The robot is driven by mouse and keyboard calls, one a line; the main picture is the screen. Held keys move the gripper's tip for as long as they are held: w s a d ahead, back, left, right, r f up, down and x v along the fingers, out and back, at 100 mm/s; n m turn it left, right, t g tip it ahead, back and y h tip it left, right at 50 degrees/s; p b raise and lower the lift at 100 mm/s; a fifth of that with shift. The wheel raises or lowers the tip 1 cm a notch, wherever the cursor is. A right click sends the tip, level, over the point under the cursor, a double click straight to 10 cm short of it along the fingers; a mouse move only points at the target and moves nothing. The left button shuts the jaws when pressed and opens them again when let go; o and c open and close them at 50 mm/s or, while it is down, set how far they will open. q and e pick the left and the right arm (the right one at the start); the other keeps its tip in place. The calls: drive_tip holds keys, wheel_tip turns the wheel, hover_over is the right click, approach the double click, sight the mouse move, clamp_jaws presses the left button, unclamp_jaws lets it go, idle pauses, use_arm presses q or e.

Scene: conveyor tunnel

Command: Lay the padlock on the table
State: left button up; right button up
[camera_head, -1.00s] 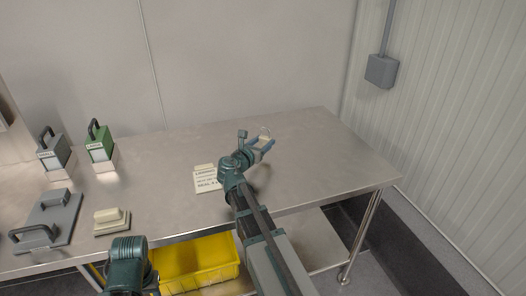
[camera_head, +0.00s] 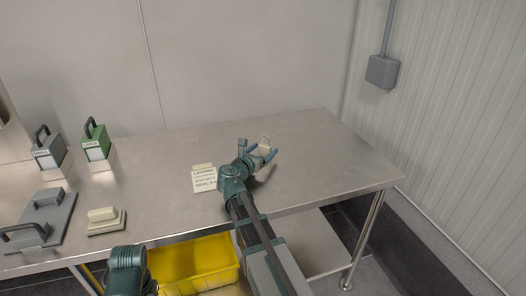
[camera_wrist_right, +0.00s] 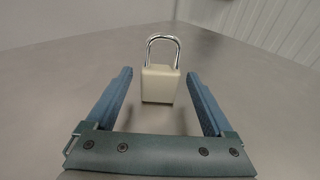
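The padlock, with a pale cream body and a shiny metal shackle, stands upright with its shackle up in the right wrist view (camera_wrist_right: 160,84). It seems to rest on the steel table (camera_head: 325,165). In the head view the padlock (camera_head: 264,150) is at the tips of my right gripper (camera_head: 263,154). In the wrist view the two blue fingers of my right gripper (camera_wrist_right: 161,100) are spread apart, with a clear gap on each side of the padlock. Only a teal part of my left arm shows at the bottom of the head view; its gripper is out of view.
A lettered card (camera_head: 205,181) lies left of my right gripper. Further left are a green block with a handle (camera_head: 96,146), a grey one (camera_head: 49,152), a grey plate (camera_head: 42,221) and a cream block (camera_head: 103,219). A yellow bin (camera_head: 195,265) is below. The table's right part is clear.

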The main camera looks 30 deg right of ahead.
drive_tip(key=shift+r, duration=0.15)
drive_tip(key=shift+s+a+r, duration=0.1)
drive_tip(key=shift+s+a, duration=0.05)
drive_tip(key=p+v, duration=0.2)
drive_tip(key=v, duration=0.9)
drive_tip(key=shift+s+a, duration=0.1)
drive_tip(key=shift+a, duration=0.2)
